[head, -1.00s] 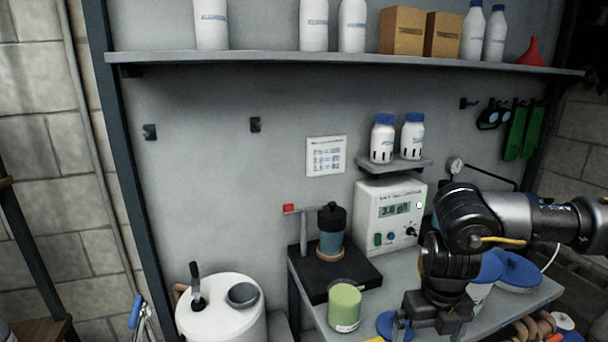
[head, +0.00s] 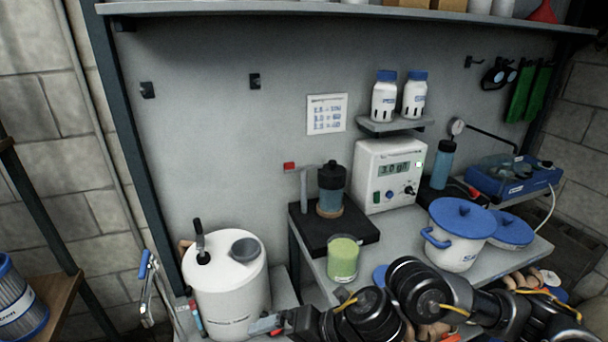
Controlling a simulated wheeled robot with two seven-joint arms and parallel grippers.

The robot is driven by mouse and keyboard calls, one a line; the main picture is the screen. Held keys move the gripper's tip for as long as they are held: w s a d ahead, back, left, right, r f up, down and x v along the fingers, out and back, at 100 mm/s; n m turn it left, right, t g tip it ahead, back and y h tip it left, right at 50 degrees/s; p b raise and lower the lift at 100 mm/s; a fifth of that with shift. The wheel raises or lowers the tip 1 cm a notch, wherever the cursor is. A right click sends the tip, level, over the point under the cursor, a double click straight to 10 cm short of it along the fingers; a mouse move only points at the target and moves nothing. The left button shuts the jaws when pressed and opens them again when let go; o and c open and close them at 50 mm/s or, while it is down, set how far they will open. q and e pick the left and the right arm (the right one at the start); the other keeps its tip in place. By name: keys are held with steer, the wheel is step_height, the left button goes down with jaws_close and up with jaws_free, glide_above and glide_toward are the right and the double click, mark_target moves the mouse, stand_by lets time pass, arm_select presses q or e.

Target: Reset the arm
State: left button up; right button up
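My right arm comes in from the lower right and lies low along the front of the bench. Its black joints cover part of the bench front. My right gripper (head: 272,325) is at the bottom edge, pointing left, in front of the lower part of the white drum (head: 226,290). It is small and partly cut off, so I cannot tell whether its fingers are open or shut or hold anything. My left gripper is not in view.
The bench (head: 395,243) carries a green jar (head: 343,260), a stirrer with a dark bottle (head: 331,190), a white meter (head: 387,178), a white pot with blue lid (head: 458,240) and a blue case (head: 510,178). A wooden shelf (head: 50,305) stands at left.

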steer(key=d+f+m+t+h, duration=0.35)
steer(key=d+m, duration=0.25)
steer(key=m, duration=0.6)
steer(key=d+f+m+t+h, duration=0.25)
steer(key=d+m+t, duration=0.35)
steer(key=m, duration=0.6)
steer(key=s+d+f+m+g+h, duration=0.2)
steer(key=s+d+f+m+g, duration=0.3)
steer(key=s+d, duration=0.35)
steer(key=s+d+f+m+g+h, duration=0.2)
steer(key=s+d+f+m+g, duration=0.15)
steer(key=s+d+f, duration=0.45)
steer(key=s+f+x, duration=0.1)
steer(key=s+x, duration=0.1)
steer(key=x, duration=1)
steer(key=s+d+x, duration=0.1)
steer(key=s+x, duration=0.2)
steer(key=x, duration=0.8)
steer(key=s+d+f+g, duration=0.1)
steer(key=s+d+f, duration=0.1)
steer(key=s+f, duration=1.5)
steer(key=shift+s+d+f, duration=0.2)
steer(key=shift+s+d, duration=0.1)
